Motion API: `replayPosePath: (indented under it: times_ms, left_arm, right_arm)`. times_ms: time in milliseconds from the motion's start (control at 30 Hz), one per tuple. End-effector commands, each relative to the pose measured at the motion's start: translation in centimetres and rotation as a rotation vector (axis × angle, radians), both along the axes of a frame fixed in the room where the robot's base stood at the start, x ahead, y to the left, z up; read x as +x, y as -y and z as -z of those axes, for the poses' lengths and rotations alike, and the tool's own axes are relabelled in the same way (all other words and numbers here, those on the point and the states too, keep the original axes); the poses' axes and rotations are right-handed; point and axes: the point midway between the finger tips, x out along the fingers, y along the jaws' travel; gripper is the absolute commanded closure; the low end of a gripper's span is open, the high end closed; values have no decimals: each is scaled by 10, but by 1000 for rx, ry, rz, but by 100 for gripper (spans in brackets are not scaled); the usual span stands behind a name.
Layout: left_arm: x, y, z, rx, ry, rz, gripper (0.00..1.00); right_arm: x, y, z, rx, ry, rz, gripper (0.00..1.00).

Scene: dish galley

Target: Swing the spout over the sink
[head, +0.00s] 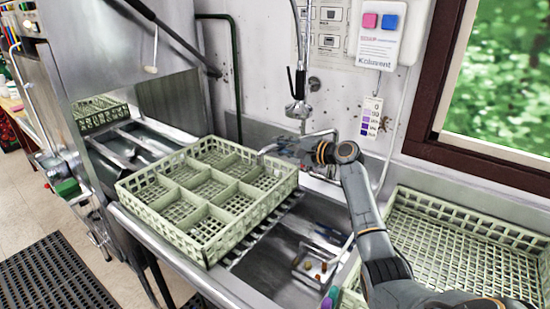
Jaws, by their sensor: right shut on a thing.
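The spout (322,133) is a thin metal pipe at the back wall, below the hanging spray head. My right gripper (272,149) reaches to it from the right and is shut on it near the back corner of the green rack. The fingers hide part of the spout, so I cannot tell exactly where its tip lies. The steel sink (268,262) is in the lower middle, its left part covered by the rack. My left gripper is not in view.
A green compartment rack (207,238) sits beside and partly over the sink. A spray head (298,108) hangs just above my right wrist. Another green rack (470,245) stands at the right. A small metal tray (318,268) is in the sink. The dish machine (75,50) stands left.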

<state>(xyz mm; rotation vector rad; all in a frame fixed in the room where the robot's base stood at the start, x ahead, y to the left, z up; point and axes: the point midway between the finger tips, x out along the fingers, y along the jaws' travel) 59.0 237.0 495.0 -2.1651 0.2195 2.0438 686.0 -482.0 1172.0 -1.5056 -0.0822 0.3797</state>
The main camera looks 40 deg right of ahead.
Motion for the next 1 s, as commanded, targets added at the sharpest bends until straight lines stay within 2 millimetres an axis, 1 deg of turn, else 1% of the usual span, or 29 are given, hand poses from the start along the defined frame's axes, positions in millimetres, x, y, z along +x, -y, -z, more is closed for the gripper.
replayPosePath:
  times_ms: [33,100,167,300,400,533,700,833,1000]
  left_arm:
    - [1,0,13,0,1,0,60]
    - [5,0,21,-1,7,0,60]
    - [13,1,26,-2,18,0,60]
    - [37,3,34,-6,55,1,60]
    - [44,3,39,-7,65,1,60]
    - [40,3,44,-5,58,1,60]
    - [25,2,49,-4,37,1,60]
    - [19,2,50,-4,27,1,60]
    - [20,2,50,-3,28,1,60]
  right_arm:
    - [-8,2,5,-3,3,-38,100]
    - [-22,1,4,-3,4,-99,100]
    - [-33,1,3,-2,4,-150,100]
    - [-56,4,1,-2,4,-251,100]
    - [-69,6,0,-1,4,-312,100]
    - [-81,9,-1,-1,5,-369,100]
    - [-91,12,-2,0,5,-417,100]
    - [-95,12,-2,0,3,-433,100]
    - [-96,12,-2,0,3,-439,100]
